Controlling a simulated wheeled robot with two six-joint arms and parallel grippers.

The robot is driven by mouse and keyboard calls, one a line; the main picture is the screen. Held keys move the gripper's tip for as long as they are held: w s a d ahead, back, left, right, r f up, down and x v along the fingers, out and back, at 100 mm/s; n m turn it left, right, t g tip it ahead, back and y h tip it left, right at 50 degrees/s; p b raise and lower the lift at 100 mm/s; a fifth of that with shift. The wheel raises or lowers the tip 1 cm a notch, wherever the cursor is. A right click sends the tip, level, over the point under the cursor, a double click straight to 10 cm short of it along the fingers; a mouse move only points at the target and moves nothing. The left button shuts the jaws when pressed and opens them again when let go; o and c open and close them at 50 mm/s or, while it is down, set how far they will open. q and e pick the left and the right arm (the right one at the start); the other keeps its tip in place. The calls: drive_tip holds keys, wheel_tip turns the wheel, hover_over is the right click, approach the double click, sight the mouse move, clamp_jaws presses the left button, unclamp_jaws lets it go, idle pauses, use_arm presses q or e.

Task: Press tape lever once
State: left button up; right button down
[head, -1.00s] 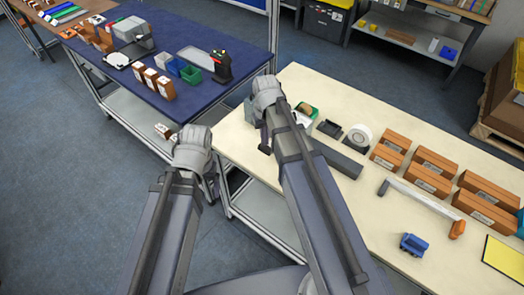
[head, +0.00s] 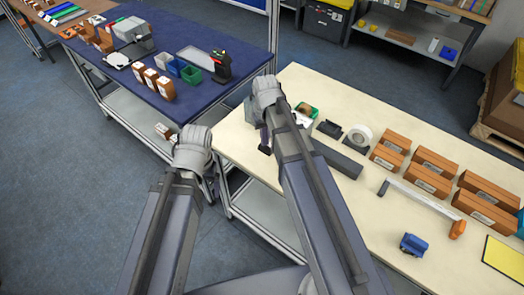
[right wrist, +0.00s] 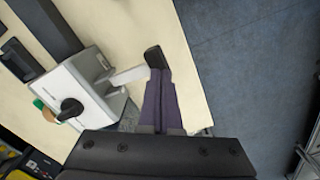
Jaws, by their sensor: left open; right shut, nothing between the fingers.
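The tape dispenser (right wrist: 85,92) is a white-grey box in the right wrist view, with a dark round knob on its side. Its lever (right wrist: 126,75) is a pale arm sticking out to the right, ending in a black tip (right wrist: 155,57). My right gripper (right wrist: 161,75) is shut and empty, its purple fingertips at the lever's black tip. I cannot tell if they touch. In the head view my right gripper (head: 264,137) is mostly behind its own arm, which also hides most of the dispenser. My left gripper (head: 209,183) is open, mostly hidden behind its arm, off the cream table's left edge.
A blue table (head: 150,75) with boxes and bins stands at the back left.

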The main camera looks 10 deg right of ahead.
sight(265, 148)
drive_tip(key=shift+f, duration=0.1)
idle(0.3)
wheel_tip(265, 148, down, 8)
drive_tip(key=b, duration=0.8)
drive_tip(key=shift+w+d, duration=0.1)
drive_tip(key=shift+r, duration=0.2)
wheel_tip(265, 148, up, 13)
drive_tip(key=p, duration=1.3)
drive_tip(key=shift+r, duration=0.15)
idle(0.4)
